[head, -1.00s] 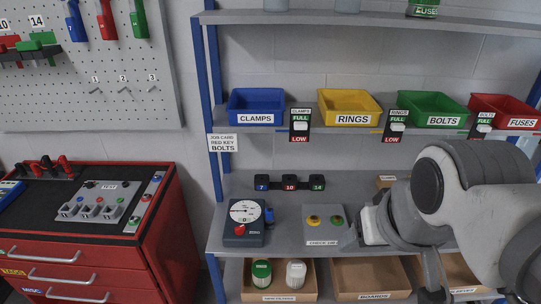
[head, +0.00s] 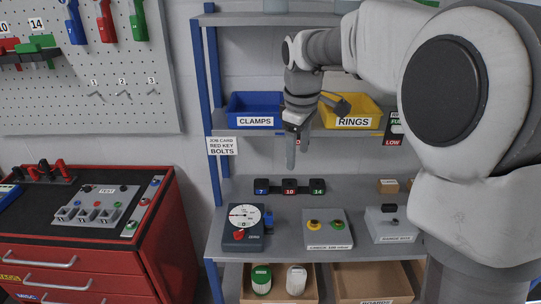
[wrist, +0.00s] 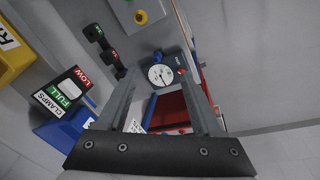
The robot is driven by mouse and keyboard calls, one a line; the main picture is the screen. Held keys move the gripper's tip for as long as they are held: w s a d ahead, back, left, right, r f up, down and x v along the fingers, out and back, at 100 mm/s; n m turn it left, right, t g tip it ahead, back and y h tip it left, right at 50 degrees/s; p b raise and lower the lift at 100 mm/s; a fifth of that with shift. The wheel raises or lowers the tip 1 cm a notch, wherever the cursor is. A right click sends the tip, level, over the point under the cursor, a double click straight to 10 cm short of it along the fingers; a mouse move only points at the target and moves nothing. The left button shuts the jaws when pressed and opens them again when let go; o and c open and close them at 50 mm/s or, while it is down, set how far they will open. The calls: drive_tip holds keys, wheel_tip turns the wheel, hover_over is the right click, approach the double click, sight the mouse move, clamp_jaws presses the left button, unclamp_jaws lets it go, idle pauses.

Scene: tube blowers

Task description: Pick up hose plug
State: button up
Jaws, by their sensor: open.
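I cannot tell for sure which thing is the hose plug. A small blue fitting (head: 269,216) sits at the right side of the dark gauge box (head: 243,238). The blue fitting also shows in the wrist view (wrist: 158,57), beside the white dial (wrist: 160,75). My gripper (head: 291,160) points down in front of the shelf, below the blue and yellow bins and above the black socket row. In the wrist view my gripper (wrist: 160,72) is open, its two fingers apart with nothing held between them. The gauge lies beyond the fingers, apart from them.
The bins CLAMPS (head: 257,109) and RINGS (head: 359,115) stand above the gripper. A red drawer cabinet (head: 85,240) stands left.

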drive_tip(key=w+a+f+n+g, duration=0.1)
drive_tip(key=w+a+f+n, duration=0.25)
drive_tip(key=w+f, duration=0.35)
drive_tip(key=n+g+b, duration=0.1)
drive_tip(key=n, duration=0.2)
hover_over(269, 214)
wheel_tip(269, 214, down, 8)
drive_tip(key=f, duration=0.1)
wheel_tip(269, 214, down, 11)
drive_tip(key=shift+w+f+b, duration=0.15)
drive_tip(key=shift+b, duration=0.2)
drive_tip(key=f, duration=0.5)
drive_tip(key=shift+s+f, duration=0.1)
drive_tip(key=shift+s, duration=0.15)
clamp_jaws()
